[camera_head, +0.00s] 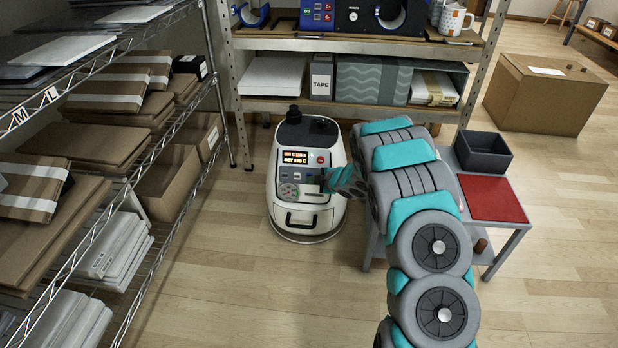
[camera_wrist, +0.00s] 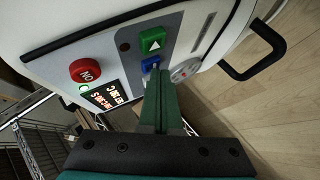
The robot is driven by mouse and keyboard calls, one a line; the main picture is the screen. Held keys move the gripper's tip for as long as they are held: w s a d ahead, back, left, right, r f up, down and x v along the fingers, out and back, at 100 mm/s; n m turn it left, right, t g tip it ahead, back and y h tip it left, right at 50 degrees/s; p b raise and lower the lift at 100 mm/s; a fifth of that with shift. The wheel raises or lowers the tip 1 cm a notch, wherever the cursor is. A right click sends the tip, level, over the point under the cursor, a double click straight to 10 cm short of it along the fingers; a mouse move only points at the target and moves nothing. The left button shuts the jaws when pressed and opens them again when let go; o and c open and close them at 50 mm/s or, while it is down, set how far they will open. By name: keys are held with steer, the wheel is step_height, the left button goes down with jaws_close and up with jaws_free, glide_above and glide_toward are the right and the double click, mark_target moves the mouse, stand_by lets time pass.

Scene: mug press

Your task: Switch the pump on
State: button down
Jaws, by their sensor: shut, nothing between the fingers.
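The white rounded machine (camera_head: 330,212) stands on the floor between the left rack and the small table. Its front has a lit display (camera_head: 294,158), a red button (camera_head: 321,160) and a round dial (camera_head: 288,191). In the wrist view the red button (camera_wrist: 85,70) reads ON, with a small green lamp (camera_wrist: 86,88) beside it. A green arrow button (camera_wrist: 152,41) and a blue button (camera_wrist: 150,64) are on the grey panel. My gripper (camera_wrist: 160,78) is shut and empty, its tips just below the blue button; I cannot tell whether they touch. No pump label is readable.
A wire rack (camera_head: 150,150) with boxes runs along the left. A small table (camera_head: 495,241) with a red mat (camera_head: 490,198) and dark bin (camera_head: 484,153) stands right, close to my arm. A shelf (camera_head: 262,104) is behind. A black handle (camera_wrist: 262,52) sticks out from the machine's front.

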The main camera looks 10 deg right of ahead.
steer(key=shift+s, duration=0.1)
steer(key=shift+s+a+r+b, duration=0.15)
steer(key=shift+s+a+b, duration=0.1)
steer(key=shift+s+b, duration=0.5)
steer(key=s+a+r+b, duration=0.1)
steer(key=s+b, duration=0.1)
steer(key=s, duration=0.3)
steer(key=shift+s+a+r+b, duration=0.2)
steer(key=shift+s+a+b, duration=0.1)
steer(key=shift+a+b, duration=0.1)
stand_by(0.4)
